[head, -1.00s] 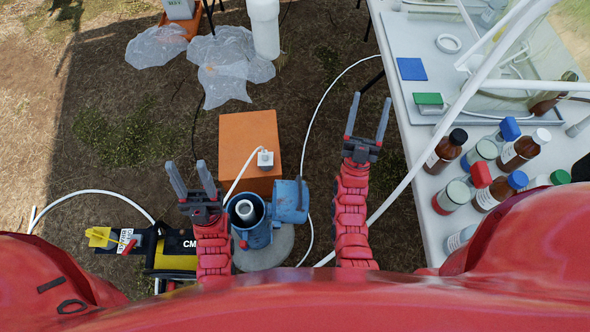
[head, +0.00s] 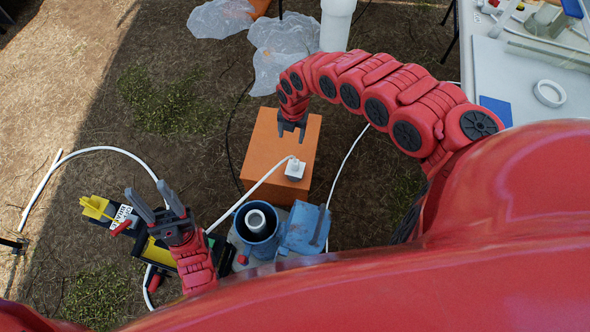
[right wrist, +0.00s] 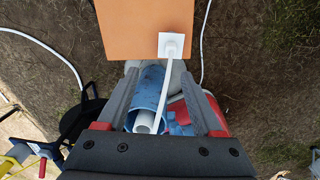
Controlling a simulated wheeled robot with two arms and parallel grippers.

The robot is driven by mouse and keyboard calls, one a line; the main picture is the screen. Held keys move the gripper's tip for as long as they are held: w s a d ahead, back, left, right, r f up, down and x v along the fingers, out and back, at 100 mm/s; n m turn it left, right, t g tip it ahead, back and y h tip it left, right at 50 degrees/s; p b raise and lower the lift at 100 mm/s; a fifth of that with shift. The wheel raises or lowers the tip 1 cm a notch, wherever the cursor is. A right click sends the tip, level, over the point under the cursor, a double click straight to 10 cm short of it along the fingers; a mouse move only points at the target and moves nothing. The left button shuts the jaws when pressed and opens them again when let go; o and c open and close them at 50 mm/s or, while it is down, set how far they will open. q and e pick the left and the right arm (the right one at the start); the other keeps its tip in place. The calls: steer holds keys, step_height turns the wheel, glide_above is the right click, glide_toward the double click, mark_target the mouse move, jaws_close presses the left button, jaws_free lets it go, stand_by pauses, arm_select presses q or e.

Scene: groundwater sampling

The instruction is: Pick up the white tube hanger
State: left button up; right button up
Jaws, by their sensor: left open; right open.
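The white tube hanger (head: 295,169) is a small white block at the end of a white tube, on the orange box (head: 262,150). It also shows in the right wrist view (right wrist: 171,45). My right gripper (head: 291,133) is open and empty, bent down above the orange box, behind the hanger in the head view. In the right wrist view the hanger lies beyond the open fingers (right wrist: 161,72), not between them. My left gripper (head: 147,190) is open and empty, left of the blue well casing (head: 257,228), near the yellow and black case.
The blue casing with its opened lid (head: 304,228) stands in front of the orange box. A yellow and black case (head: 160,250) lies at left. The white table (head: 510,75) is at the right. Plastic sheets (head: 285,42) and a white pipe (head: 337,22) are behind the box.

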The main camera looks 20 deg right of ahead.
steer(key=shift+g+h, duration=0.3)
steer(key=f+b, duration=0.1)
steer(key=f, duration=0.3)
steer(key=s+d+f+b, duration=0.1)
steer(key=f+b, duration=0.1)
steer(key=f, duration=0.2)
steer(key=f+b, duration=0.2)
steer(key=f, duration=0.2)
steer(key=shift+s+d, duration=0.3)
steer(key=f, duration=0.1)
steer(key=f+b, duration=0.1)
steer(key=f, duration=0.1)
steer(key=a+f+b, duration=0.1)
steer(key=f, duration=0.1)
steer(key=shift+w+f, duration=0.1)
steer(key=shift+d+f, duration=0.15)
steer(key=shift+f, duration=0.1)
jaws_close()
